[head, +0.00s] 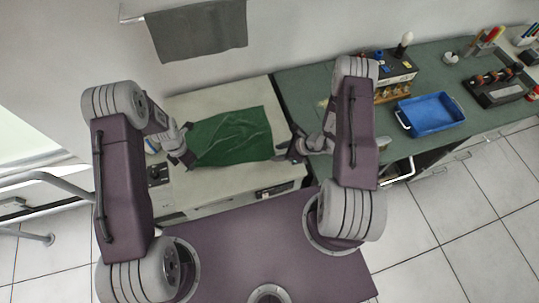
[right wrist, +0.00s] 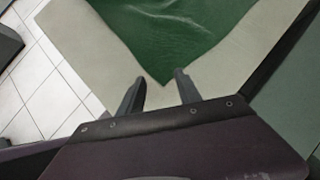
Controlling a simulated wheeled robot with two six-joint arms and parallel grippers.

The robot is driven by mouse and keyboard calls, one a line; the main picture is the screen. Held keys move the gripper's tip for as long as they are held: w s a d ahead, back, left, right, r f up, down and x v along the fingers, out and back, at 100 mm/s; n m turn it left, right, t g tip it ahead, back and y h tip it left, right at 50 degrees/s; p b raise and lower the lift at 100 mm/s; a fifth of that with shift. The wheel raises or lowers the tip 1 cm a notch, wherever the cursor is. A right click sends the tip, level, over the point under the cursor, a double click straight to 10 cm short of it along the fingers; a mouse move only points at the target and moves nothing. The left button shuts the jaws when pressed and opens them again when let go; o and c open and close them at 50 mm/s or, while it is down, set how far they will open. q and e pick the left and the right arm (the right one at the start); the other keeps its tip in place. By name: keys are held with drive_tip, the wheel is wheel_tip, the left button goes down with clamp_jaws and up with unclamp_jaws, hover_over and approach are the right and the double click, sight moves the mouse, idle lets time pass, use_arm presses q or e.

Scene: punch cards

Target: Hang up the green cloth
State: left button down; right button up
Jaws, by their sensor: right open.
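The green cloth (head: 232,135) lies spread flat, slightly wrinkled, on the cream worktop (head: 262,92). It also fills the upper middle of the right wrist view (right wrist: 180,35), with one corner pointing towards my right gripper. My left gripper (head: 188,158) is at the cloth's left edge; whether its jaws are open or shut on the edge cannot be made out. My right gripper (head: 283,153) is by the right edge. In the right wrist view its fingers (right wrist: 158,84) are apart, with the cloth's corner just ahead of the gap between them. A wall rail (head: 130,19) is at the upper left.
A grey cloth (head: 200,32) hangs on the rail. To the right, a green bench (head: 440,62) bears a blue tray (head: 431,114), a small box with bottles (head: 393,88) and a dark rack (head: 497,86). The worktop behind the cloth is clear.

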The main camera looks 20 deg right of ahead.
drive_tip(key=shift+x, duration=1.5)
drive_tip(key=shift+a, duration=0.1)
drive_tip(key=shift+c, duration=0.2)
clamp_jaws()
drive_tip(key=shift+r, duration=2.5)
